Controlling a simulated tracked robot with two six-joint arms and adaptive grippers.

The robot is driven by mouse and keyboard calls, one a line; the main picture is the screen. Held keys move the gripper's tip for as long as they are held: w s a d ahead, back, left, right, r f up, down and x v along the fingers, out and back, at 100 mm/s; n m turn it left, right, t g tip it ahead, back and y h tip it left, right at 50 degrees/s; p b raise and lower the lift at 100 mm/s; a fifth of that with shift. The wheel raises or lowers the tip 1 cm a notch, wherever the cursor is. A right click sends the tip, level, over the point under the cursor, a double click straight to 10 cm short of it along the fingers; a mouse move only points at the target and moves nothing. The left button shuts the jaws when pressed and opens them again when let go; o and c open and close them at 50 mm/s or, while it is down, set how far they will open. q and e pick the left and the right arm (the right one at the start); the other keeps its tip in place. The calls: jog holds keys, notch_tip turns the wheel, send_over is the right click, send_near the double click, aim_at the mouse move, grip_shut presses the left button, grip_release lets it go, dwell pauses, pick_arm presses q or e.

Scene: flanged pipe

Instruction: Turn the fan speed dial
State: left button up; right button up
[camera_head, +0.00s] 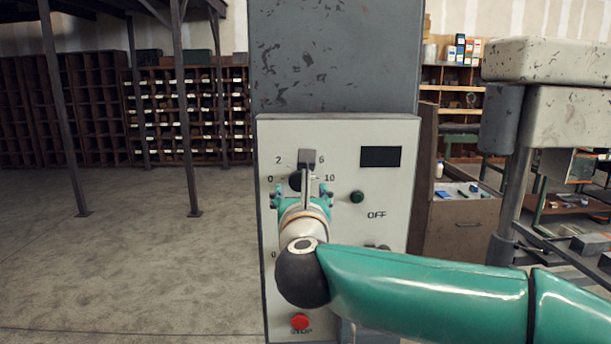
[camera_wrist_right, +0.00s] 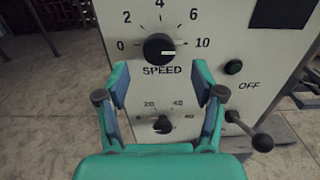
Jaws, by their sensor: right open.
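The fan speed dial (camera_wrist_right: 158,47), a black round knob with a pale mark, sits above the word SPEED on a scale from 0 to 10. Its mark points right, toward the 10 side. In the head view the dial (camera_head: 295,181) is partly covered by my right gripper (camera_head: 301,194). In the right wrist view my right gripper (camera_wrist_right: 160,70) is open and empty. Its two fingers are spread left and right, just below the dial, with a gap between them. I cannot tell their exact distance from the panel. My left gripper is not in view.
The pale control panel (camera_head: 385,215) also carries a green button (camera_wrist_right: 233,67) by OFF, a lower dial (camera_wrist_right: 163,125), a black-knobbed lever (camera_wrist_right: 262,142), a dark display (camera_head: 381,157) and a red STOP button (camera_head: 300,321). Open floor (camera_head: 130,250) lies left.

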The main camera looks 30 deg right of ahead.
aim_at(300, 183)
jog(key=p+x, duration=0.1)
jog(key=x, duration=0.4)
